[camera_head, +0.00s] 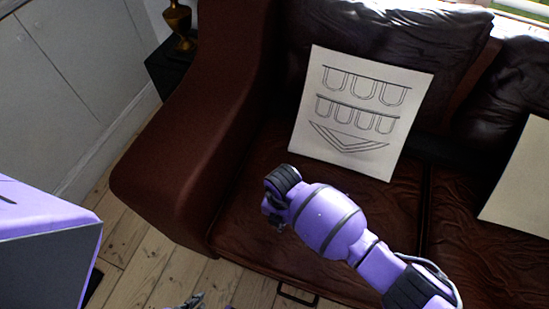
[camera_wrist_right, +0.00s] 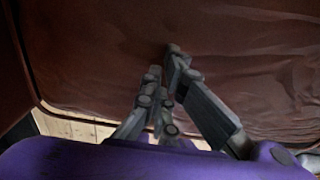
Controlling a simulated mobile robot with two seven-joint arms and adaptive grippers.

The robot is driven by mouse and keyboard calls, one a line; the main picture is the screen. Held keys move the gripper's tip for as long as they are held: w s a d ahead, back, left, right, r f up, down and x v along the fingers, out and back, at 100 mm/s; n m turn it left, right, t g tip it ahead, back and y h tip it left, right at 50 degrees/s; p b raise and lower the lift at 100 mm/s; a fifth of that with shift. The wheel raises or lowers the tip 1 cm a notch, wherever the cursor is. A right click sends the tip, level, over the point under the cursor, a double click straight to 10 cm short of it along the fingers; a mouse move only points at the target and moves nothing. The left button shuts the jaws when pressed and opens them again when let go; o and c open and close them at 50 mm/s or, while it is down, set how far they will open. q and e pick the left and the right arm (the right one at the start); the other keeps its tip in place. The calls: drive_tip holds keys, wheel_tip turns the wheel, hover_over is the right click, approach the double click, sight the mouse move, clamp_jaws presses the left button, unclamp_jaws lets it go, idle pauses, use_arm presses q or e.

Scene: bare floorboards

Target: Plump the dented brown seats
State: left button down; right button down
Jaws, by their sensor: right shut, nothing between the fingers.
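A brown leather sofa fills most of the head view. Its left seat (camera_head: 250,225) is creased, and it also shows in the wrist view (camera_wrist_right: 250,70). The right seat (camera_head: 465,260) is wrinkled and partly cut off by the frame. My right gripper (camera_head: 273,216) is over the front left part of the left seat, mostly hidden behind its own wrist. In the wrist view its fingers (camera_wrist_right: 168,62) are together and empty, pointing at the brown leather. I cannot tell whether they touch it. Small grey parts at the bottom edge of the head view may be my left gripper (camera_head: 190,301).
A cream panel with line drawings (camera_head: 350,110) leans against the left backrest. A second cream panel (camera_head: 520,190) is at the right edge. The sofa arm (camera_head: 170,170) rises at left. A brass vase (camera_head: 178,22) stands on a dark stand. Floorboards (camera_head: 150,265) show in front.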

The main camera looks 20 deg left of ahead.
use_arm(q)
drive_tip(key=shift+w, duration=0.2)
